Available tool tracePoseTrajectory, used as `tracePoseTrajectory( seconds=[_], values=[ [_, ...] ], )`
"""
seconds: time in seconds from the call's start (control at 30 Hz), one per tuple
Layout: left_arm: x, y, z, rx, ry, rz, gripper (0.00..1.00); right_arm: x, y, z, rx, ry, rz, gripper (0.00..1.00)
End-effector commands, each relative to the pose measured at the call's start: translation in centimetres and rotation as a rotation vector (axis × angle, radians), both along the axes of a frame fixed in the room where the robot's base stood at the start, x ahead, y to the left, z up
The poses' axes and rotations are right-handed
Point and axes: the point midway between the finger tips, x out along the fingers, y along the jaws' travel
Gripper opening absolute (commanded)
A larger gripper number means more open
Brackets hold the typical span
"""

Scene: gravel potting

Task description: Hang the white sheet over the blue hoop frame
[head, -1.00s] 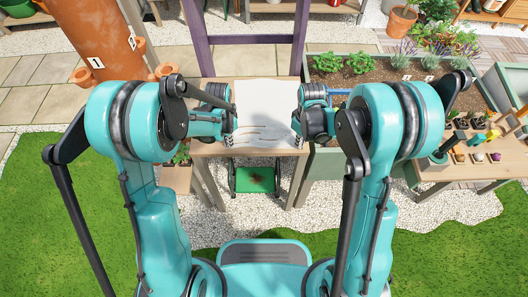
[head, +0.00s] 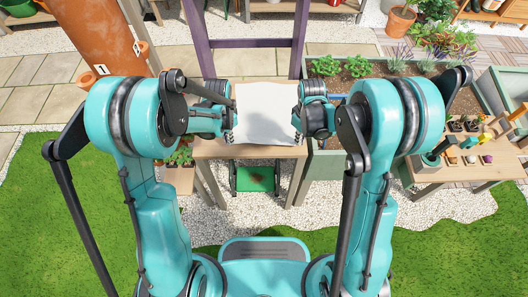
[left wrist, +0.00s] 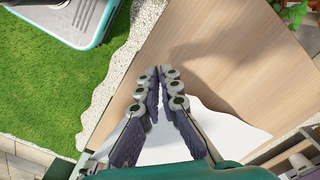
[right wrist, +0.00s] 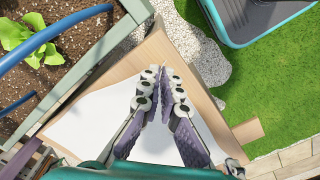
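The white sheet (head: 265,112) lies over the wooden table, spanning the space between my two grippers. My left gripper (head: 230,135) is at its near left corner. In the left wrist view its fingertips (left wrist: 158,80) are together where the sheet (left wrist: 235,125) comes to a point. My right gripper (head: 298,138) is at the near right corner. In the right wrist view its fingertips (right wrist: 160,78) also meet at a corner of the sheet (right wrist: 90,115). The exact pinch is partly hidden. The blue hoop frame (right wrist: 50,38) arches over the planter; in the head view little of it shows.
The wooden table (head: 250,152) has a bare strip in front of the sheet. The soil-filled planter (head: 380,72) with green plants stands right of it. A purple post frame (head: 250,42) rises behind the table. A side table (head: 455,175) with small pots is at the right.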

Motion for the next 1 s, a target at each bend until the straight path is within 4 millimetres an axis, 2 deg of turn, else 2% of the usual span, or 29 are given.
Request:
tracePoseTrajectory(
  seconds=[0.2, 0.27, 0.4, 0.43, 0.63, 0.7, 0.73, 1.0],
  values=[
    [0.0, 0.0, 0.0, 0.001, -0.001, 0.0, 0.0, 0.0, 0.0, 0.0, 0.0, 0.0, 0.0, 0.0],
    [0.0, 0.0, 0.0, 0.001, -0.001, 0.0, 0.0, 0.0, 0.0, 0.0, 0.0, 0.0, 0.0, 0.13],
    [0.0, 0.0, 0.0, 0.0, 0.0, 0.0, 0.0, 0.0, 0.0, 0.0, 0.0, 0.0, 0.0, 0.5],
    [0.0, 0.0, 0.0, 0.0, 0.0, 0.0, 0.0, 0.0, 0.0, 0.0, 0.0, 0.0, 0.0, 0.52],
    [0.0, 0.0, 0.0, 0.001, -0.001, 0.0, 0.0, 0.0, 0.0, 0.0, 0.0, 0.0, 0.0, 0.52],
    [0.0, 0.0, 0.0, 0.001, -0.001, 0.0, 0.0, 0.0, 0.0, 0.1, 0.0, 0.0, -0.001, 0.39],
    [0.0, 0.0, 0.0, 0.0, 0.0, 0.0, 0.0, -0.1, 0.0, 0.4, 0.0, 0.0, -0.002, 0.39],
    [0.0, 0.0, 0.0, 0.0, 0.0, 0.0, 0.0, -1.2, 0.4, 5.1, 0.001, 0.001, -0.043, 0.39]
  ],
)
